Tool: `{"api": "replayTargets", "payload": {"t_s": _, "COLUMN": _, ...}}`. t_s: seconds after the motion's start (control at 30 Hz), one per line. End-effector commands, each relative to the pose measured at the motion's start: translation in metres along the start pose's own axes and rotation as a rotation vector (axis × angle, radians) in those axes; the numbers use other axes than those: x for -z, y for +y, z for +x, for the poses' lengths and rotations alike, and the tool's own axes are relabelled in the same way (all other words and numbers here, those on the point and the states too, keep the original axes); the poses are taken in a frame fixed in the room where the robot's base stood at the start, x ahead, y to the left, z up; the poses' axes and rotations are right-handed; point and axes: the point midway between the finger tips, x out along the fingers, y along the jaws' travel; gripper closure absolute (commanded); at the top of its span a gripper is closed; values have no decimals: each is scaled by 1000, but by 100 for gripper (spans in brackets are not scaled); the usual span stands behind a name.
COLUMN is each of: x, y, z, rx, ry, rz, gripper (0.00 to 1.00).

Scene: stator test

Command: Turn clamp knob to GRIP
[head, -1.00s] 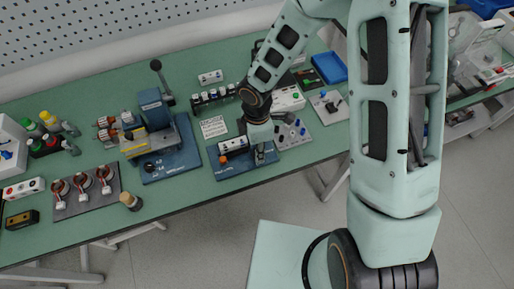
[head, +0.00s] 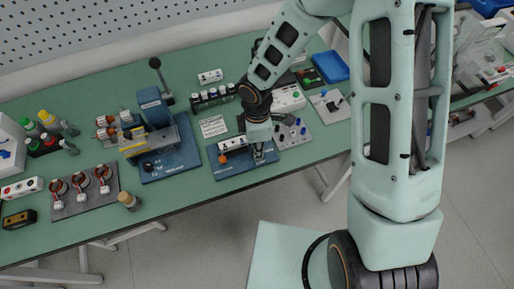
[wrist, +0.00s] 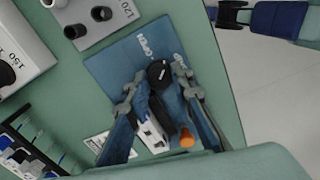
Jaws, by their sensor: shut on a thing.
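The clamp knob (wrist: 160,71) is a black round knob on a blue base plate (wrist: 105,67), which also shows in the head view (head: 229,174). White lettering is printed on the plate beside the knob; one word looks like OPEN, and the other, near the right finger, is partly covered. My gripper (wrist: 157,78) points down at the plate with its two fingers on either side of the knob, shut on it. In the head view my gripper (head: 260,155) is at the plate's right part and hides the knob.
An orange knob (wrist: 187,139) and a white-topped unit (head: 233,144) stand on the same plate close to my fingers. A grey panel with several knobs (head: 291,133) is just right. A blue vise-like fixture (head: 172,160) stands left. The table's front edge is close.

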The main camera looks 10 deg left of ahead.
Motion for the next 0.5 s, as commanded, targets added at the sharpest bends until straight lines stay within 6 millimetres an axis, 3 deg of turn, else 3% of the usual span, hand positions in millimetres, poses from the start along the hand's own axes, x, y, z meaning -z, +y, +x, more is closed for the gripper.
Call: {"api": "replayTargets", "payload": {"t_s": 0.5, "x": 0, "y": 1, "z": 3, "rx": -3, "ry": -1, "rz": 456, "gripper": 100}}
